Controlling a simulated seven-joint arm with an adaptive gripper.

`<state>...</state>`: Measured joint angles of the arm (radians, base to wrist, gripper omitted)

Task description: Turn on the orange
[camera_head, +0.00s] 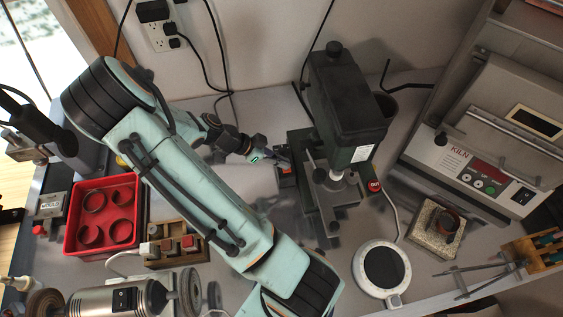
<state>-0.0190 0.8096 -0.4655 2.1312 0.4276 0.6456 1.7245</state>
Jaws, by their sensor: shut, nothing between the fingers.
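An orange-red switch (286,170) sits on a small dark box at the left of the drill press base. My gripper (284,154) is shut and empty, its tips just behind this switch in the picture; I cannot tell whether they touch it. No orange fruit shows. Whether any switch is on or off is too small to tell.
The dark green drill press (345,105) stands right of my gripper. A kiln (470,160) is at the right, a red tray with rings (75,238) at the left. A bench grinder (125,298) and a round white-rimmed pad (402,272) are in front. A black cable hangs behind.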

